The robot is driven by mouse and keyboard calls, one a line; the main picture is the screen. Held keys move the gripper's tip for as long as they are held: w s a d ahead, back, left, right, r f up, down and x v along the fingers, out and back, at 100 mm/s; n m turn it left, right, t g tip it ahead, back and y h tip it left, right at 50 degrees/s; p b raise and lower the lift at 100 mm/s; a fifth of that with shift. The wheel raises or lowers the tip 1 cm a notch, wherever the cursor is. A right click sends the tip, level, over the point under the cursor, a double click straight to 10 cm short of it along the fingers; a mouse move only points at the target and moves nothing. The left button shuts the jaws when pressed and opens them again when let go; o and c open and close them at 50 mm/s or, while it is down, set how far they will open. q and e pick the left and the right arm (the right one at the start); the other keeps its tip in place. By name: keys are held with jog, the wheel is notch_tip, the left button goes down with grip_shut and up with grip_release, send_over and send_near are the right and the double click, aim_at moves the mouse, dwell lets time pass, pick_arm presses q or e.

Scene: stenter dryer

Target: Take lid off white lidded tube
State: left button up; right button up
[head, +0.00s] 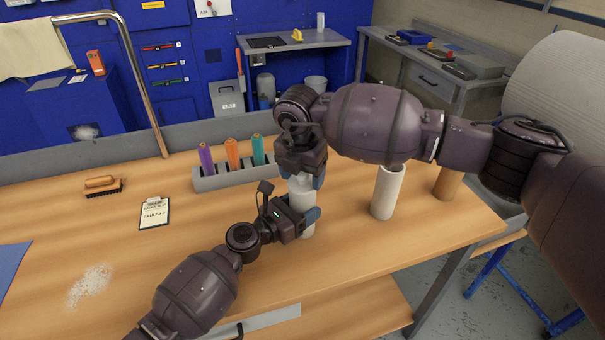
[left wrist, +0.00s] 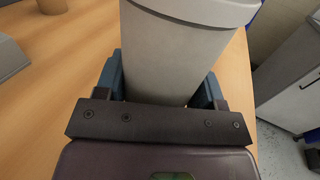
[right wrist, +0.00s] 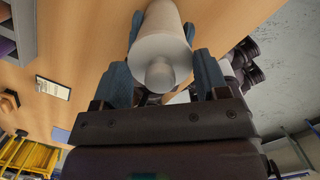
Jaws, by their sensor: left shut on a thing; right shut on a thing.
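The white lidded tube (head: 301,194) stands upright on the wooden table in the middle of the head view. My left gripper (head: 304,218) is shut around the tube's body from the side. In the left wrist view the grey-white body (left wrist: 175,60) rises between the fingers, and the lid's rim (left wrist: 205,12) shows at the top edge. My right gripper (head: 301,178) comes from above and is shut on the lid. In the right wrist view the white lid (right wrist: 158,58) with its round knob sits between the blue fingers. The right hand hides the lid in the head view.
A rack (head: 235,177) with purple, orange and teal cones stands behind the tube. An open white tube (head: 387,192) and a brown tube (head: 447,183) stand to the right. A clipboard (head: 154,213) and a brush (head: 102,186) lie left. The front middle right of the table is clear.

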jog(key=shift+r, duration=0.35)
dwell(0.3)
jog(key=shift+r, duration=0.7)
jog(key=shift+r, duration=0.1)
jog(key=shift+r, duration=2)
pick_arm(q)
jog(key=o, duration=1.4)
jog(key=shift+c, duration=0.2)
